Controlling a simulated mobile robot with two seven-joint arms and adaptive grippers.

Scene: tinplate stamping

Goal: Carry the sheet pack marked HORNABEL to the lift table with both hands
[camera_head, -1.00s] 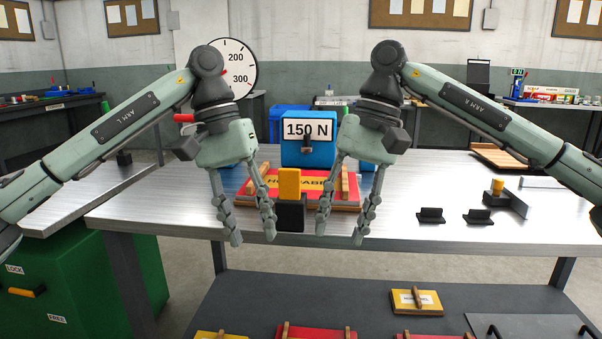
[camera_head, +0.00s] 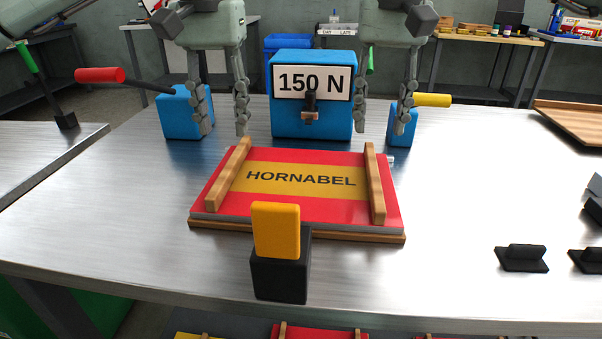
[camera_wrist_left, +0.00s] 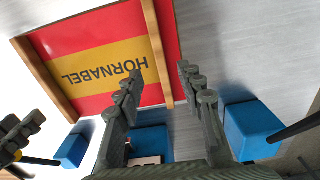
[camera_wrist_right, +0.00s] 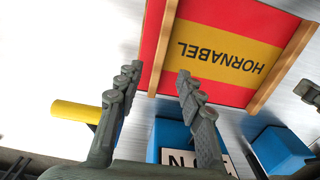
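The sheet pack marked HORNABEL (camera_head: 300,205) lies flat on the metal bench. It is red with a yellow label band, and has a wooden strip along its left side (camera_head: 236,173) and right side (camera_head: 375,185). It also shows in the left wrist view (camera_wrist_left: 85,40) and right wrist view (camera_wrist_right: 220,50). My left gripper (camera_head: 221,125) is open and empty, above the bench near the pack's far left side. My right gripper (camera_head: 382,122) is open and empty near its far right side. Neither visibly touches the pack. I cannot tell which surface is the lift table.
A black block with a yellow tab (camera_head: 277,230) stands before the pack. Behind it are a blue box marked 150 N (camera_head: 310,120) and blue blocks with a red handle (camera_head: 100,75) and a yellow handle (camera_head: 432,100). Black brackets (camera_head: 522,258) lie right. Another metal surface (camera_head: 40,150) is left.

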